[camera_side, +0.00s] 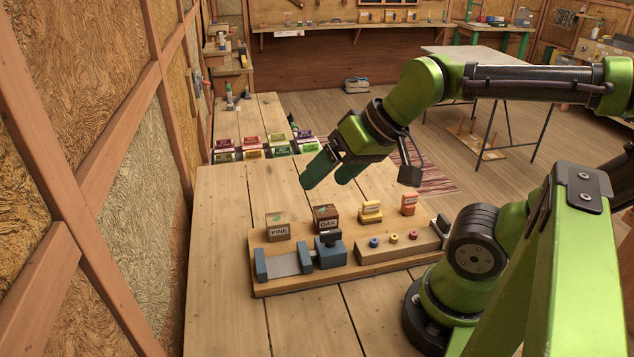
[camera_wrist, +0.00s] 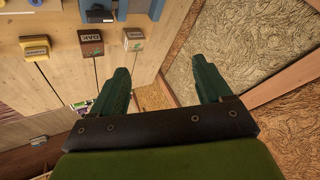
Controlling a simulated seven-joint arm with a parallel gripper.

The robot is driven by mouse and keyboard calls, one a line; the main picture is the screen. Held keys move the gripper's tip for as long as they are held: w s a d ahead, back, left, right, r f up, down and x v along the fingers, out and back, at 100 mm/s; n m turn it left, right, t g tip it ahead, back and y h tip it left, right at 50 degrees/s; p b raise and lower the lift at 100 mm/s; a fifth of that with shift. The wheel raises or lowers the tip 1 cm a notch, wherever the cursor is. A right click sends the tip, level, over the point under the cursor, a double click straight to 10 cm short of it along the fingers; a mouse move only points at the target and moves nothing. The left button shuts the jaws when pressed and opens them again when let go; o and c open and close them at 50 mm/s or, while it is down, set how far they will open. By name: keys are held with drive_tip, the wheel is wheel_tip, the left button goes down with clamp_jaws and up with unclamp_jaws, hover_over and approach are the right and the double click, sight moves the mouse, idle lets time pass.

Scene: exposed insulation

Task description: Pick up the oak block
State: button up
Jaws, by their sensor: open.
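The oak block (camera_side: 326,217) is a dark brown cube labelled OAK, standing on the wooden board on the workbench. It also shows in the wrist view (camera_wrist: 91,42), at the upper left. My gripper (camera_side: 322,172) is above the bench, behind and above the oak block in the side view, and apart from it. Its two green fingers (camera_wrist: 163,92) are spread with nothing between them in the wrist view. The pine block (camera_side: 278,227), paler and labelled PINE, stands just left of the oak block in the side view; in the wrist view (camera_wrist: 133,39) it is to the right.
A blue-grey vise (camera_side: 285,264) lies in front of the blocks on the board. A yellow block (camera_side: 371,212) and an orange block (camera_side: 409,204) stand to the right. Several coloured boxes (camera_side: 252,146) sit at the back. The left bench top is clear.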

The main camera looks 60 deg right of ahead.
drive_tip(key=m+g+h, duration=0.2)
drive_tip(key=m+g, duration=0.5)
drive_tip(key=m, duration=1.6)
hover_over(325, 210)
wheel_tip(325, 210, down, 4)
wheel_tip(325, 210, down, 16)
drive_tip(key=shift+f, duration=0.2)
